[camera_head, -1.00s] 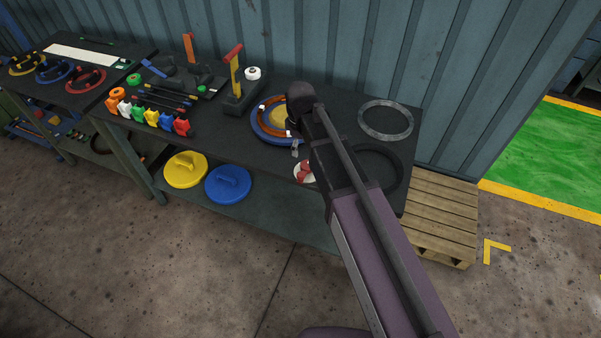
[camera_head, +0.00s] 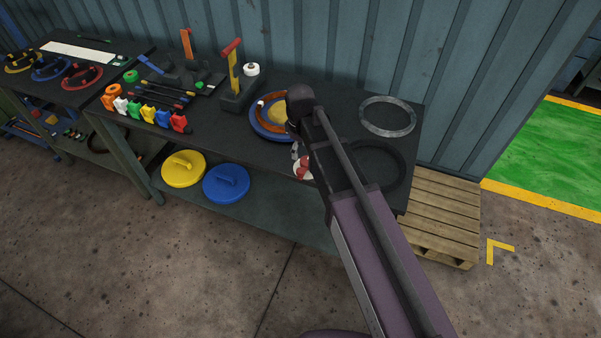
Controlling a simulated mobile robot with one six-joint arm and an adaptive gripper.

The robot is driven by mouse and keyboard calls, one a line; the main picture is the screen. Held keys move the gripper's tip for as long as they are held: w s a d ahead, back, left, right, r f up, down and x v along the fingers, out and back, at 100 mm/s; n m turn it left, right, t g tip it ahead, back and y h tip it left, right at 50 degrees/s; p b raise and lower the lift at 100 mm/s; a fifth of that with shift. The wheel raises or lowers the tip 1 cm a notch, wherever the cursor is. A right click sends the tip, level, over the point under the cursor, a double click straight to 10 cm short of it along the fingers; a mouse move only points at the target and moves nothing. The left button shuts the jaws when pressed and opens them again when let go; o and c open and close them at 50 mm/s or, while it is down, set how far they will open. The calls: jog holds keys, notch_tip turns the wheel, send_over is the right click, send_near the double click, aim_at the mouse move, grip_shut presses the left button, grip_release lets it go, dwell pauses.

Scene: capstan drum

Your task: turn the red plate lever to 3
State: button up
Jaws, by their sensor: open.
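A small round red-and-white piece (camera_head: 302,168) is at the front edge of the dark bench, just below my gripper. It may be the red plate lever; my arm hides part of it, and no number can be read. My gripper (camera_head: 296,152) points down just behind it, small and partly hidden by my arm. Its jaws are open, and I cannot tell whether they touch the piece. A blue round drum (camera_head: 266,126) with an orange ring and a yellow centre lies behind my gripper, its right side hidden.
A grey ring (camera_head: 387,116) and a black ring lie to the right on the bench. A red-topped yellow lever (camera_head: 232,65) stands on a black block to the left. Coloured clips (camera_head: 146,112) line the bench front. Yellow and blue lids (camera_head: 226,183) lie on the lower shelf.

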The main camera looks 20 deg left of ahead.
aim_at(300, 170)
jog(key=shift+f+b, duration=4.7)
jog(key=shift+f, duration=0.3)
grip_shut()
